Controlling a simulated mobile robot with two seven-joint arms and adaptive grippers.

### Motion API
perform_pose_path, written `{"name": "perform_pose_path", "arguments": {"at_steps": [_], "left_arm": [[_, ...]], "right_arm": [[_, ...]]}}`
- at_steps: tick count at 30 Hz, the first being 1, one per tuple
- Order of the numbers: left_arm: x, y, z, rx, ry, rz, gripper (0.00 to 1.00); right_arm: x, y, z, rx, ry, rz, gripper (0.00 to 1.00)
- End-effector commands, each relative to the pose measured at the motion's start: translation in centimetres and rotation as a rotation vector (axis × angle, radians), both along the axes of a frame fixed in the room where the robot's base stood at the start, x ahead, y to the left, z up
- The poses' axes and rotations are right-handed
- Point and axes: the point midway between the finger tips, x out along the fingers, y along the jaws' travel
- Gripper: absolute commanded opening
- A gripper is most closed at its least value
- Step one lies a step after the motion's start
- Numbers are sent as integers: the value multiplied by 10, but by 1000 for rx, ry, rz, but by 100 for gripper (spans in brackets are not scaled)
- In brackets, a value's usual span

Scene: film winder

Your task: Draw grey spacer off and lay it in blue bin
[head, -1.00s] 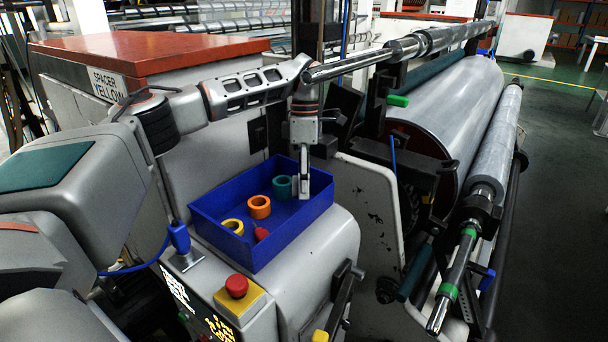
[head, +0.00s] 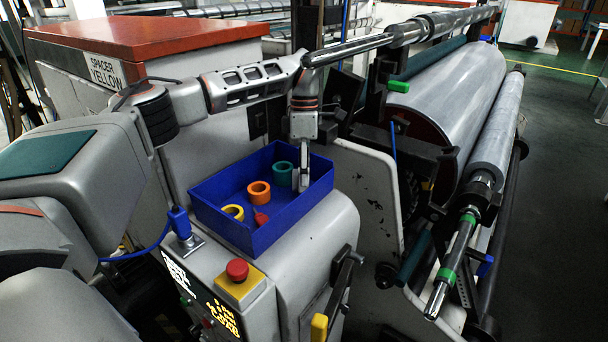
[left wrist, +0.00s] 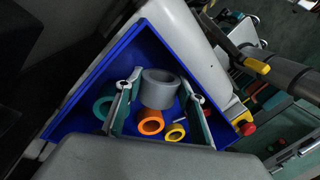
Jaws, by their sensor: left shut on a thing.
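The grey spacer (left wrist: 160,88), a thick ring, is between the two fingers of my left gripper (left wrist: 158,105) in the left wrist view. The gripper is shut on it. In the head view my left gripper (head: 303,180) points down at the right end of the blue bin (head: 262,238), and the spacer is hard to make out there. The left wrist view shows the spacer over the inside of the bin (left wrist: 75,115). I cannot tell whether it touches the bin floor. My right gripper is not in view.
In the bin lie a teal ring (head: 282,174) beside my left gripper, an orange ring (head: 259,192), a yellow ring (head: 233,212) and a small red piece (head: 261,218). A red button (head: 237,269) stands in front. The roller machine (head: 445,100) is to the right.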

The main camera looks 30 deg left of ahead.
Motion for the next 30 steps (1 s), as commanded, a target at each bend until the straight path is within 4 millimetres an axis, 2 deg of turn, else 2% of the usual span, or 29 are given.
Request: {"name": "perform_pose_path", "arguments": {"at_steps": [25, 26, 27, 28, 30], "left_arm": [[0, 0, -22, 0, 0, 0, 13], [0, 0, -22, 0, 0, 0, 43], [0, 0, -22, 0, 0, 0, 54], [0, 0, -22, 0, 0, 0, 58], [0, 0, -22, 0, 0, 0, 58]], "right_arm": [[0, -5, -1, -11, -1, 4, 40], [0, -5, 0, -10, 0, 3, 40], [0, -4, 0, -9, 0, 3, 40], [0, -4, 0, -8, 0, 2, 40], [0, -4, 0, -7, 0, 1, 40]]}}
